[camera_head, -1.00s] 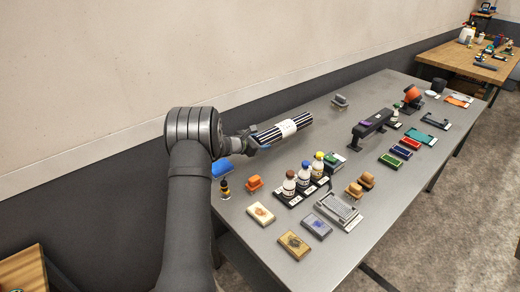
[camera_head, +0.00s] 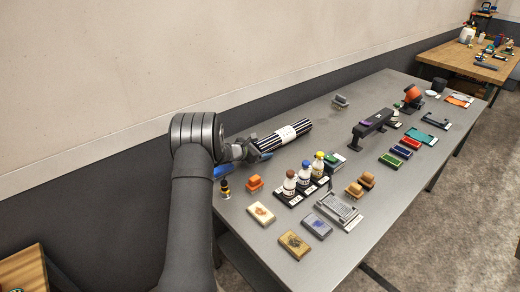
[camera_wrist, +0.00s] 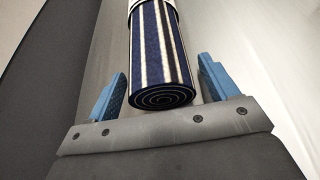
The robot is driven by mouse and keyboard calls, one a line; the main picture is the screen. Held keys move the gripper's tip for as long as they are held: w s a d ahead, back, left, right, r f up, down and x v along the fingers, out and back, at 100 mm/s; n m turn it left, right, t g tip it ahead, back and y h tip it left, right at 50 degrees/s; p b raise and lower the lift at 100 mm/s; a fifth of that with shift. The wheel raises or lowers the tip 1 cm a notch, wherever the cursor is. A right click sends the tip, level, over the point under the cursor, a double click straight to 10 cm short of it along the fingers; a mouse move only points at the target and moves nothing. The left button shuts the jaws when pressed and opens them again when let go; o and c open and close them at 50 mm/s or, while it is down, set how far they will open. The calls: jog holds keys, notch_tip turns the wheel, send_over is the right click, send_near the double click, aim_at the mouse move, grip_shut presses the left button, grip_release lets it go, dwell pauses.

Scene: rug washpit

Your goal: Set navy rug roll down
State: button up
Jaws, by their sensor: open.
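The navy rug roll (camera_head: 283,137), with navy and white stripes and a white band around its middle, lies along the left back part of the grey table. In the wrist view its striped near end (camera_wrist: 158,60) shows a spiral edge. My gripper (camera_head: 259,152) is at the roll's near end. In the wrist view the two blue fingers of my gripper (camera_wrist: 160,85) stand apart on either side of the roll, with a gap on each side. The roll's underside is hidden, so I cannot tell exactly how it rests.
A rack of bottles (camera_head: 302,187) stands to the right of the roll. A grey object (camera_head: 340,101) stands beyond the roll. The grey table (camera_head: 330,125) is bare just right of the roll.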

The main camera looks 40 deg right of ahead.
aim_at(261, 142)
jog(key=v, duration=1.2)
jog(key=shift+r, duration=0.1)
jog(key=x, duration=1.2)
jog(key=shift+d+f, duration=0.2)
jog(key=shift+f, duration=0.05)
notch_tip(261, 142, up, 4)
jog(key=shift+a+f, duration=0.15)
jog(key=shift+f, duration=0.05)
jog(key=shift+r, duration=0.35)
